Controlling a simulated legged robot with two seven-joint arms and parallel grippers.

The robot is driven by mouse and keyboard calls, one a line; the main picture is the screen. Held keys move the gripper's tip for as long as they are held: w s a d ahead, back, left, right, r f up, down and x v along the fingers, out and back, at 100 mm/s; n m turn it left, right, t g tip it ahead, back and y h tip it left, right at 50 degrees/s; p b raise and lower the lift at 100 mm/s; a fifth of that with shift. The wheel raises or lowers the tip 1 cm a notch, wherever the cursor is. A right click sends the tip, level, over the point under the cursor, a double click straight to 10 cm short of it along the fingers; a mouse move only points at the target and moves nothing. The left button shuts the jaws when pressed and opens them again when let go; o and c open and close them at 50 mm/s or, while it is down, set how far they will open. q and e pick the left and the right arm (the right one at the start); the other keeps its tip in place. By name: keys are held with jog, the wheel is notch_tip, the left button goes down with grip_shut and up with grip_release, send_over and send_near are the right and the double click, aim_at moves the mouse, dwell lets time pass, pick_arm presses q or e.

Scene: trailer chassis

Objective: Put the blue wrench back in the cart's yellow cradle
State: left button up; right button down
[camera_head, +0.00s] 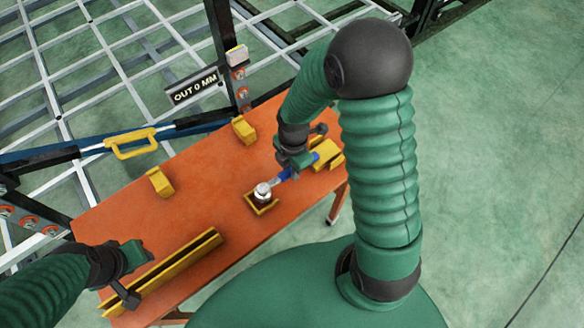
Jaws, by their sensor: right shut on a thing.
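The blue wrench (284,175) lies slantwise over the right part of the orange cart top, its silver head (263,189) at the lower left. My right gripper (305,152) is shut on its blue handle, and the fingers hide part of it. The head is over or in a small yellow holder (262,208); I cannot tell if it touches. The handle's far end is by a yellow block (333,160); these two look like the cradle. My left gripper (130,275) is open and empty at the cart's left end.
The orange cart top (205,200) also bears a long yellow slotted rail (165,270) and two yellow blocks (160,182) (244,130). Behind it stand the grey chassis grid, a bar with a yellow handle (132,144) and an "OUT 0 MM" sign (193,86).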

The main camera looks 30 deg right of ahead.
pick_arm(q)
jog(key=shift+w+r+p, duration=0.1)
jog(key=shift+r+p, duration=0.25)
jog(key=shift+p, duration=0.1)
pick_arm(e)
jog(key=shift+s+a+f, duration=0.1)
jog(key=shift+s+f, duration=0.2)
jog(key=shift+s, duration=0.25)
jog(key=c, duration=1.4)
grip_release()
jog(key=shift+c, duration=0.2)
pick_arm(q)
jog(key=shift+w, duration=0.1)
pick_arm(e)
jog(key=o, duration=0.3)
jog(key=shift+w, duration=0.2)
jog(key=shift+r, duration=0.1)
jog(key=o, duration=0.5)
jog(key=shift+w, duration=0.1)
pick_arm(q)
jog(key=shift+r, duration=0.1)
pick_arm(e)
jog(key=shift+r, duration=0.1)
notch_tip(320, 180, up, 8)
jog(key=p, duration=0.8)
pick_arm(q)
jog(key=w+v, duration=0.1)
jog(key=v, duration=0.6)
jog(key=shift+w+r, duration=0.25)
jog(key=shift+r, duration=0.35)
